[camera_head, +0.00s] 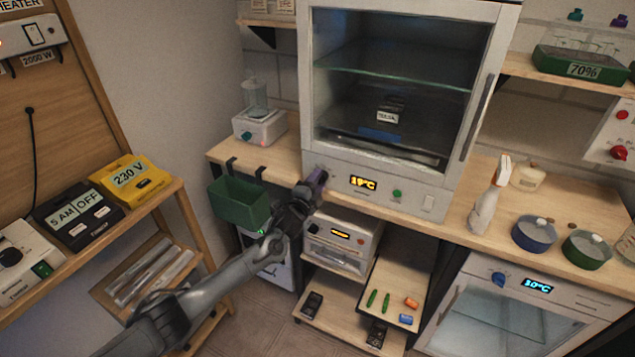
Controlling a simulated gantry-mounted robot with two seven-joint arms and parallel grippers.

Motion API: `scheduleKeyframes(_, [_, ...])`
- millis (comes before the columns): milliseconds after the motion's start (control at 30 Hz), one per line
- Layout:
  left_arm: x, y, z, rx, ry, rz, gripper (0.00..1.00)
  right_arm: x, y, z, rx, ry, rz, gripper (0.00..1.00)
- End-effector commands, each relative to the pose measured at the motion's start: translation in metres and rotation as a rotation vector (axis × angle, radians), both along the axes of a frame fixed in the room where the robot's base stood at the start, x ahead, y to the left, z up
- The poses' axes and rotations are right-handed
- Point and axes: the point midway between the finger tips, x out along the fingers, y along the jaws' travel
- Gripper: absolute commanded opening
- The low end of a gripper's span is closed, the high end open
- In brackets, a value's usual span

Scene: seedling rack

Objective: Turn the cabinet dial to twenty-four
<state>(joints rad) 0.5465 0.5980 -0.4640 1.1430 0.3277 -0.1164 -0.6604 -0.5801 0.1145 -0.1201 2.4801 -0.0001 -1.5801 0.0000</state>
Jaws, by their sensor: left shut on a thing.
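The white cabinet (399,190) with a dark glass door stands on the wooden counter. Its orange display (363,184) reads about 19°C. My left gripper (313,184) is at the left end of the cabinet's front panel, shut on the dial there. The dial is hidden behind the gripper fingers, so its pointer cannot be read. A green button (397,193) and a pale switch (428,202) sit to the right of the display. My right gripper is not in view.
A green bin (239,207) hangs from the counter edge just left of my gripper. A spray bottle (489,198), a blue pot (533,235) and a green pot (586,250) stand to the right. Below are a small white device (341,243) and open shelves.

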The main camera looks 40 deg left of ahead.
Motion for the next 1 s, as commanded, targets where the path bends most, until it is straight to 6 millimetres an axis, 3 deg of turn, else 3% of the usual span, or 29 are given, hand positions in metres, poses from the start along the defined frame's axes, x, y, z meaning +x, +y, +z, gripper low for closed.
scheduleKeyframes(400, [-0.0004, 0.0001, -0.0033, 0.006, 0.008, 0.000, 0.10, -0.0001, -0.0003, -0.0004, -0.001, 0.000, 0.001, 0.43])
scheduleKeyframes(433, [-0.0004, 0.0000, -0.0034, 0.006, 0.008, 0.000, 0.43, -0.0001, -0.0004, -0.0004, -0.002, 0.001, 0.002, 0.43])
scheduleKeyframes(567, [-0.0003, 0.0000, -0.0027, 0.006, 0.006, 0.000, 0.63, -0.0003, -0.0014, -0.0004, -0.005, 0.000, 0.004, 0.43])
scheduleKeyframes(1000, [-0.0063, -0.0011, -0.0022, 0.005, 0.004, 0.001, 0.64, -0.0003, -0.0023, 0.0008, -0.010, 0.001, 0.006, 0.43])
